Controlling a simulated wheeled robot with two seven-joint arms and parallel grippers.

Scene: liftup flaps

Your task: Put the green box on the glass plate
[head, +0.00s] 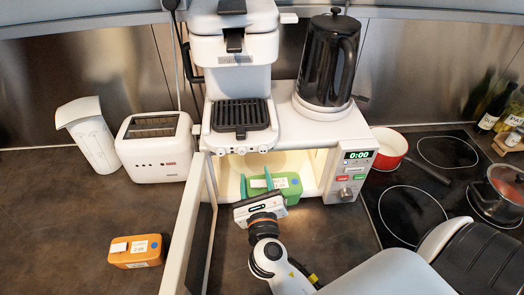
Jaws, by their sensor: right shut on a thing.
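The green box (290,184) has a white label and a blue dot. It is at the open front of the lit microwave (318,165), partly inside. My right gripper (256,183) reaches in from the front with its teal fingers shut on the green box. The gripper body hides the box's lower front. The glass plate is not clearly visible, so I cannot tell whether the box touches it. My left gripper is not in view.
The microwave door (188,230) stands open on the left, close to my right gripper. An orange box (138,251) lies on the left counter near a toaster (155,147). A coffee maker (235,80) and black kettle (329,62) stand above. A red pan (390,148) is at right.

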